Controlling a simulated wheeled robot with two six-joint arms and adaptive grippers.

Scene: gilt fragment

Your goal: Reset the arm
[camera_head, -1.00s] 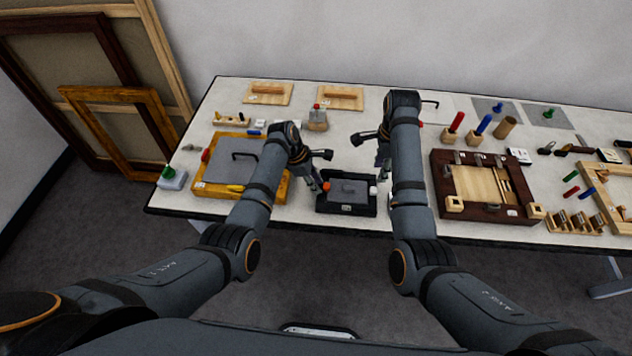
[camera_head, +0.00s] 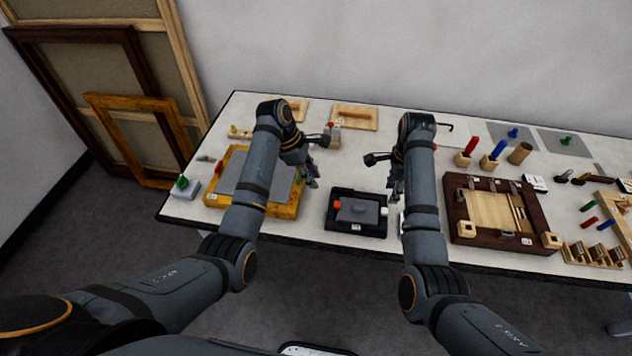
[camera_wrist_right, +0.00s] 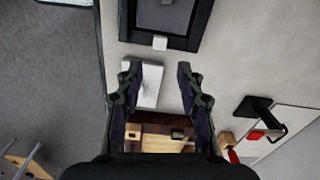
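My left gripper (camera_head: 310,172) hangs above the table, by the right edge of the yellow frame tray (camera_head: 285,206). Its fingers point down and are small and partly hidden, so I cannot tell whether it is open. My right gripper (camera_head: 396,190) is above the table between the black tray (camera_head: 343,223) and the dark brown wooden frame (camera_head: 462,228). In the right wrist view its two fingers (camera_wrist_right: 160,88) are spread apart with nothing between the tips. A white block (camera_wrist_right: 148,86) lies on the table below them.
Wooden blocks with a red handle (camera_head: 470,147) and a blue handle (camera_head: 497,151) stand at the back right. A white block with a green knob (camera_head: 184,187) is at the left edge. Picture frames (camera_head: 125,128) lean on the wall at left.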

